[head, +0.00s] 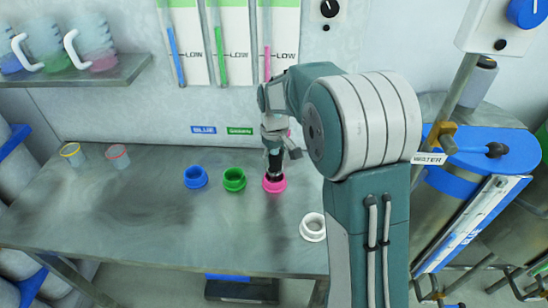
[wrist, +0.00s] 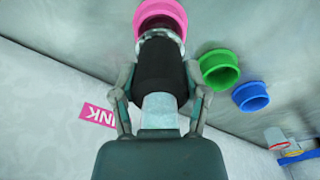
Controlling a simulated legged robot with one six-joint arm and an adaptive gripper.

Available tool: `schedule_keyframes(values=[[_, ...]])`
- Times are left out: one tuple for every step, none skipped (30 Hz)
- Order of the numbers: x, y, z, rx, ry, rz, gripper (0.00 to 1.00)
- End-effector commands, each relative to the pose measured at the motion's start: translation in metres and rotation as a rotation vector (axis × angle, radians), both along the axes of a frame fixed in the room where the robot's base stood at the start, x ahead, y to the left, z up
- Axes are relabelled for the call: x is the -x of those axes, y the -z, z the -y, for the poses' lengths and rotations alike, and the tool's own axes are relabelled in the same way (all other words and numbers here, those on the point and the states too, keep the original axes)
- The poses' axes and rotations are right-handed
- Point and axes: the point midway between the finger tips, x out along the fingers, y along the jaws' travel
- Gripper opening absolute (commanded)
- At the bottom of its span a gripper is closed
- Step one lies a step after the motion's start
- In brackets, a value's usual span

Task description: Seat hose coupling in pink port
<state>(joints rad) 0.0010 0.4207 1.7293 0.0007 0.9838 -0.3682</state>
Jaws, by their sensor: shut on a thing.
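The pink port (head: 273,186) is a ring-shaped collar on the metal bench, and it also shows at the top of the wrist view (wrist: 160,9). My gripper (head: 279,150) is above it, with its fingers on both sides of the hose coupling. The hose coupling (wrist: 160,72) is a dark cylinder with a metal ring at its far end. In the head view the coupling (head: 275,165) stands roughly upright, its lower end at the pink port's opening. How deep that end sits is hidden.
The green port (head: 234,181) and blue port (head: 195,178) are in a row to the left of the pink one. A white ring (head: 313,228) lies near the bench's front right. Two cups (head: 72,155) (head: 117,157) stand at left. A wall is behind.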

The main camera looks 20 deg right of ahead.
Motion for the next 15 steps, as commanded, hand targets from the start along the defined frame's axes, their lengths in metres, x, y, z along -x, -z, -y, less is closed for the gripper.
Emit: schedule_keyframes(values=[[0.0, 0.001, 0.0, 0.0, 0.0, 0.0, 0.0], [0.0, 0.001, 0.0, 0.0, 0.0, 0.0, 0.0], [0.0, 0.002, 0.0, 0.0, 0.0, 0.0, 0.0], [0.0, 0.003, 0.0, 0.0, 0.0, 0.0, 0.0], [0.0, 0.004, 0.0, 0.0, 0.0, 0.0, 0.0], [0.0, 0.005, 0.0, 0.0, 0.0, 0.001, 0.0], [0.0, 0.006, 0.0, 0.0, 0.0, 0.001, 0.0], [0.0, 0.007, 0.0, 0.0, 0.0, 0.0, 0.0], [0.0, 0.009, 0.0, 0.0, 0.0, 0.0, 0.0], [0.0, 0.009, 0.0, 0.0, 0.0, 0.0, 0.0], [0.0, 0.01, 0.0, 0.0, 0.0, -0.001, 0.0], [0.0, 0.012, 0.0, 0.0, 0.0, -0.001, 0.0], [0.0, 0.013, 0.0, 0.0, 0.0, -0.001, 0.0], [0.0, 0.014, 0.0, 0.0, 0.0, -0.001, 0.0], [0.0, 0.015, 0.0, 0.0, 0.0, -0.001, 0.0]])
